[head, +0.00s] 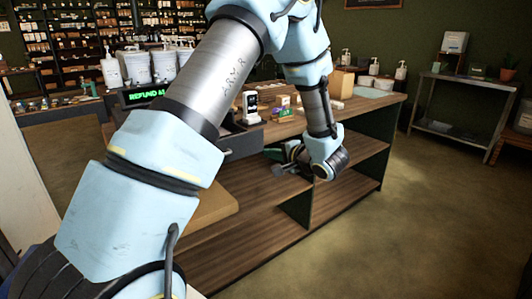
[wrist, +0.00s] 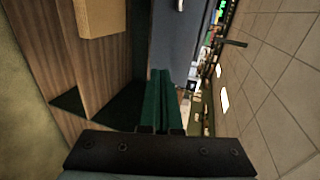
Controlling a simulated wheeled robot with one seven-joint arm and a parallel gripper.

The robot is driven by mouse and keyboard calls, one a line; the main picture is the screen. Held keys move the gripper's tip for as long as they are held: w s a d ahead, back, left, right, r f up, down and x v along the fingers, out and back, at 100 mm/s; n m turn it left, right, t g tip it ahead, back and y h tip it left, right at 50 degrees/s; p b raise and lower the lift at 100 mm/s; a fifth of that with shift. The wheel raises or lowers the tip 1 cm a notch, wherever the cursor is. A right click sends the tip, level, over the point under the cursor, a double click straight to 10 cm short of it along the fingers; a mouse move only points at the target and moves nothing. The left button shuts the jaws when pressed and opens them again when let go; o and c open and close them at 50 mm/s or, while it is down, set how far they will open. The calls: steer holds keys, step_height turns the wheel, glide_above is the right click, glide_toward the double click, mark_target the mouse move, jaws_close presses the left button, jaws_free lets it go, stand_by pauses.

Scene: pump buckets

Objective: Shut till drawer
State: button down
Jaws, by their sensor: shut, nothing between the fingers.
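My gripper (head: 271,154) is shut and empty, to the right of the drawer and low by the counter front. Its green fingers lie together in the wrist view (wrist: 160,74). I cannot tell whether they touch the drawer.
The wooden counter (head: 350,118) has open shelves below, with a cardboard box (head: 212,205) on one. A card reader (head: 250,106) and small goods stand on top. A green-lit display (head: 146,96) and white buckets (head: 136,68) are behind my arm. The floor (head: 400,215) at right is clear.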

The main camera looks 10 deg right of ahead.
mark_target(242, 138)
steer(key=w+a, duration=0.1)
steer(key=w, duration=0.1)
steer(key=w+a, duration=0.1)
steer(key=w, duration=0.1)
steer(key=w+a, duration=0.1)
steer(key=w, duration=0.1)
steer(key=shift+w+a+r, duration=0.2)
steer(key=shift+w+a, duration=0.05)
steer(key=shift+w, duration=0.05)
steer(key=shift+w+a+f, duration=0.2)
steer(key=shift+w, duration=0.25)
